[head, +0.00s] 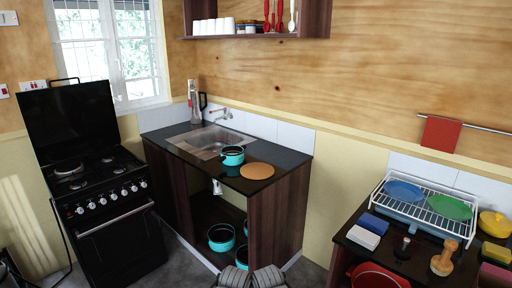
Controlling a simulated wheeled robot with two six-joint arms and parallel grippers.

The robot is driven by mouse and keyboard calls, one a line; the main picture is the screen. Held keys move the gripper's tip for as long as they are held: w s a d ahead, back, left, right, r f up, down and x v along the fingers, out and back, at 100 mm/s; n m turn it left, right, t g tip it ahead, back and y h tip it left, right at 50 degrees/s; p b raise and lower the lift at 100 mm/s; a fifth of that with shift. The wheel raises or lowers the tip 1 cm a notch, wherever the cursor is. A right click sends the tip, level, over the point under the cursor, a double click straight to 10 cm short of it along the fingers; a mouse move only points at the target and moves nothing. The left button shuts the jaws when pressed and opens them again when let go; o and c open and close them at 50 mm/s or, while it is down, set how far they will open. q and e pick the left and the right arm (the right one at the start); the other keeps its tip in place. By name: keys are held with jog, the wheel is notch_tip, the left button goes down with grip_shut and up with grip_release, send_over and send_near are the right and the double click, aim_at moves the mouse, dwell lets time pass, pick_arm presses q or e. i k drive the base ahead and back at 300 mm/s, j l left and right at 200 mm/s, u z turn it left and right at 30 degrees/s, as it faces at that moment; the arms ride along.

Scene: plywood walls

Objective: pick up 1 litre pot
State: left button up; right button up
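A teal pot (232,156) with a dark handle stands upright on the dark counter (284,154), at the front edge of the sink and beside a round brown board. More teal pots sit in the open cupboard below: one at the left (221,238), one lower at the right (242,258), and one partly hidden behind the side panel (246,228). I cannot tell which pot is the 1 litre one. My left gripper (236,277) and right gripper (268,277) show as grey shapes at the bottom edge, apart from every pot. Their fingers cannot be made out.
A sink (210,141) with a tap fills the counter's left part; the round board (257,171) lies at right. A black stove (100,190) stands left. At right, a table holds a white dish rack (430,198), sponges and brushes. Floor shows between stove and counter.

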aim_at(233, 156)
jog(key=i+j+z, duration=0.4)
jog(key=i, duration=0.15)
jog(key=i+j+z, duration=0.8)
jog(key=i+j, duration=0.15)
